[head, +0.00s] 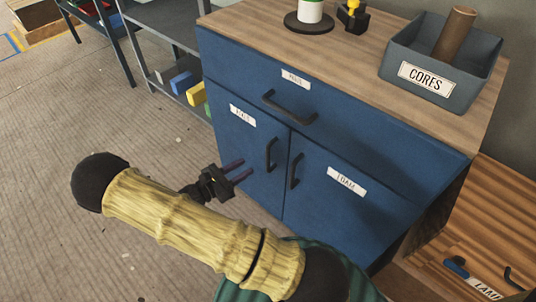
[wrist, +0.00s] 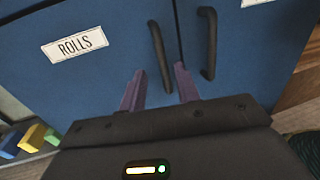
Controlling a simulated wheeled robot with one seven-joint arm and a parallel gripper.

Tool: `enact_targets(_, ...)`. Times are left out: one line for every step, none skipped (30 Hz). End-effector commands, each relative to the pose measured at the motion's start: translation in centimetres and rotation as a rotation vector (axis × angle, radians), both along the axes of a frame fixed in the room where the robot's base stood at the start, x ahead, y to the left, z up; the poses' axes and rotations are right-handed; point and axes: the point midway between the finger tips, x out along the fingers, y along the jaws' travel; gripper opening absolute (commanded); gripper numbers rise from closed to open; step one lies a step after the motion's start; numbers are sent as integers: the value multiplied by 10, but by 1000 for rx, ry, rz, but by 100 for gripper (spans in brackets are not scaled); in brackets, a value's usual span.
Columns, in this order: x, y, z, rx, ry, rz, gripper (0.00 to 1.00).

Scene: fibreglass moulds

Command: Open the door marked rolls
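The blue left door (head: 245,155) of the cabinet carries a white label, which reads ROLLS (wrist: 75,45) in the wrist view. Its dark upright bar handle (head: 271,154) is near the door's right edge, and also shows in the wrist view (wrist: 158,50). The door is shut. My gripper (head: 246,168) is open, with two purple fingers pointing at the door. In the head view the fingertips are a little left of the handle and appear short of it. In the wrist view (wrist: 160,68) the handle's lower part appears between the fingers; nothing is held.
The right door (head: 330,215), with its own handle (head: 295,171), is close beside. A drawer (head: 340,110) with a bar handle (head: 289,107) is above. A CORES bin (head: 425,80) stands on top. A shelf with coloured blocks (head: 182,82) is left. Floor in front is clear.

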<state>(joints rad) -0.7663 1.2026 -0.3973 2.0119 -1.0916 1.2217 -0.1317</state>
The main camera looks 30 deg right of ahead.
Motion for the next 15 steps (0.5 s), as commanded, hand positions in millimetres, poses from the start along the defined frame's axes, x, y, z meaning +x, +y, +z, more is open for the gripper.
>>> enact_targets(1, -10, -2, -1, 0, -3, 32)
enact_targets(1, -15, -2, -1, 0, -4, 32)
enact_targets(2, -22, -2, 0, 2, -3, 32)
enact_targets(3, -28, -2, 0, 1, -4, 32)
enact_targets(5, -33, -2, -1, 0, -3, 32)
enact_targets(5, -40, -2, -1, 0, -4, 32)
enact_targets(6, -45, -2, -1, 0, -3, 32)
enact_targets(6, -50, -2, 0, 1, -4, 32)
enact_targets(8, -57, -2, 0, 1, -4, 32)
enact_targets(9, -62, -2, -1, 0, -3, 32)
enact_targets(10, -68, -2, -1, -1, -4, 32)
enact_targets(11, -75, -2, 0, -1, -4, 32)
enact_targets(11, -79, -2, 1, 0, -4, 32)
enact_targets(12, -84, -2, 0, 0, -3, 32)
enact_targets(13, -89, -2, 0, 0, -4, 32)
